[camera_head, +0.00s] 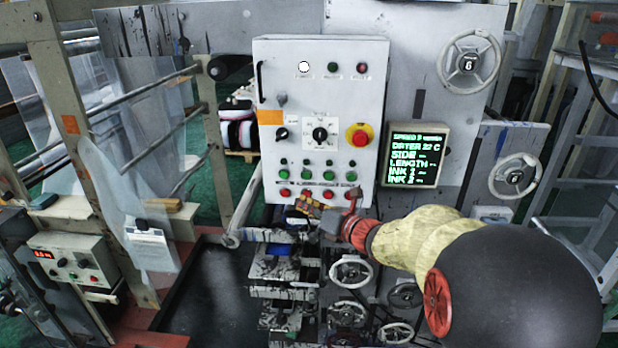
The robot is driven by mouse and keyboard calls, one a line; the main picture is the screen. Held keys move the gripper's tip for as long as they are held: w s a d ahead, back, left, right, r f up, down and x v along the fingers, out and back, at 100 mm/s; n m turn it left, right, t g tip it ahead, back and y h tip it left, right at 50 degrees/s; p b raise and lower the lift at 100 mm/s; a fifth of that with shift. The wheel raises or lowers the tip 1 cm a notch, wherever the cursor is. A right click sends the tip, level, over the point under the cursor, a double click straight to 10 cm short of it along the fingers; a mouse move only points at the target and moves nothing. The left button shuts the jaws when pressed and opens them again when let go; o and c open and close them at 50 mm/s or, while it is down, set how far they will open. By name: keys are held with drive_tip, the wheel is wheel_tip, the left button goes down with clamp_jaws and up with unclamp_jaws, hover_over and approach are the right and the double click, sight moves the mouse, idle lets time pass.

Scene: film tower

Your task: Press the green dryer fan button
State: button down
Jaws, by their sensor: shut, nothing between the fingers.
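A light grey control cabinet (270,100) stands upright in the middle of the view. Several green buttons (305,174) form a row low on its door, with red buttons (285,193) below them. The labels are too small to read, so I cannot tell which green button is for the dryer fan. My gripper (312,209) is shut and empty, just below the red row, seen from behind. It appears apart from the green buttons. Part of the lower door edge is hidden by my gripper and wrist.
A red emergency knob (359,136) on a yellow base and a black rotary dial (320,134) sit above the buttons. Several handwheels (351,270) and metal rollers lie below my gripper.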

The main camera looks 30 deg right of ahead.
sight(306, 175)
drive_tip(key=shift+w+m, duration=0.1)
drive_tip(key=shift+m, duration=0.7)
drive_tip(key=shift+w+d, duration=0.1)
drive_tip(key=shift+w, duration=0.05)
drive_tip(key=shift+w+d+p, duration=0.2)
drive_tip(key=shift+w+d, duration=0.6)
drive_tip(key=shift+w, duration=0.35)
drive_tip(key=shift+w+d+p, duration=0.15)
drive_tip(key=shift+w+d, duration=0.65)
drive_tip(key=shift+w, duration=0.4)
drive_tip(key=shift+w+d+p, duration=0.2)
drive_tip(key=shift+w+d, duration=0.6)
drive_tip(key=shift+w, duration=0.35)
drive_tip(key=shift+w+d, duration=0.1)
drive_tip(key=shift+w, duration=0.05)
drive_tip(key=shift+w+d, duration=0.15)
drive_tip(key=shift+w, duration=0.1)
drive_tip(key=shift+w+d+r, duration=0.1)
drive_tip(key=shift+w+d, duration=0.15)
drive_tip(key=shift+w, duration=0.1)
drive_tip(key=shift+s+a, duration=0.5)
drive_tip(key=shift+s, duration=0.25)
